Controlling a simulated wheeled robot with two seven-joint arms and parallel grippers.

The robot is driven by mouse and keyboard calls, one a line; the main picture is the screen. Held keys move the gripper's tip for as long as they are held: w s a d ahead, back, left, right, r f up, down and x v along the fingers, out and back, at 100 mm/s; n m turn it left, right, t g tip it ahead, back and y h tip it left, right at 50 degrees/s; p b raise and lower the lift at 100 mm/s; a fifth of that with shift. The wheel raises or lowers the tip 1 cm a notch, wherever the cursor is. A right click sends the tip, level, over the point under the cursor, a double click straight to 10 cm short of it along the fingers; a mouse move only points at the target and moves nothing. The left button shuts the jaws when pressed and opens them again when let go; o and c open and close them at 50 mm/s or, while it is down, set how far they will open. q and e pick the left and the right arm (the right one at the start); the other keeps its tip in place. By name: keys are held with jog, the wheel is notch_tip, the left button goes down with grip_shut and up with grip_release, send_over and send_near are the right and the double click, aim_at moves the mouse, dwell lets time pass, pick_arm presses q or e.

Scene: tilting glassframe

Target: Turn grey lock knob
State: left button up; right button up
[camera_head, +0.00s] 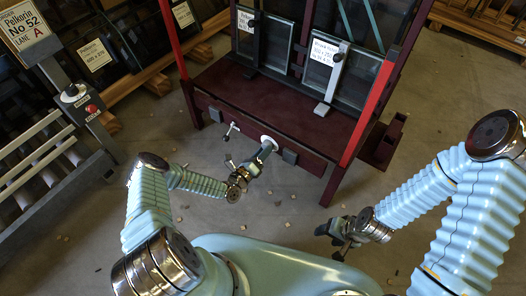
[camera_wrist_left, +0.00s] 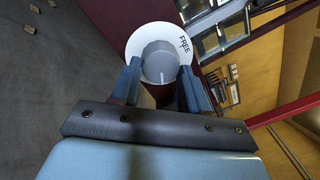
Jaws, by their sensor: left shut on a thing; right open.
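The grey lock knob (camera_wrist_left: 160,60) sits in the middle of a round white dial (camera_wrist_left: 139,38) in the left wrist view. The word FREE is printed on the dial's upper right, and a short pale line marks the knob's face, pointing to the lower part of the picture. My left gripper (camera_wrist_left: 159,70) has its two blue fingers shut on the knob's sides. In the head view my left gripper (camera_head: 265,150) reaches the white dial (camera_head: 268,140) on the dark red frame's front beam; the knob is hidden there. My right gripper (camera_head: 338,236) hangs low, open and away from the frame.
The dark red frame (camera_head: 225,90) carries glass panes with labels and has bright red uprights (camera_head: 366,115). A T-shaped handle (camera_head: 231,129) stands on the beam left of the dial. A roller conveyor (camera_head: 40,150) is at left. Small scraps lie on the open floor.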

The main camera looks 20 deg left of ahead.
pick_arm(q)
jog(key=shift+m, duration=0.7)
jog(key=o, duration=1.1)
jog(key=shift+c, duration=0.2)
jog(key=r+v, duration=0.1)
jog(key=v, duration=1.3)
jog(key=shift+f, duration=0.5)
jog(key=shift+w+d, duration=0.1)
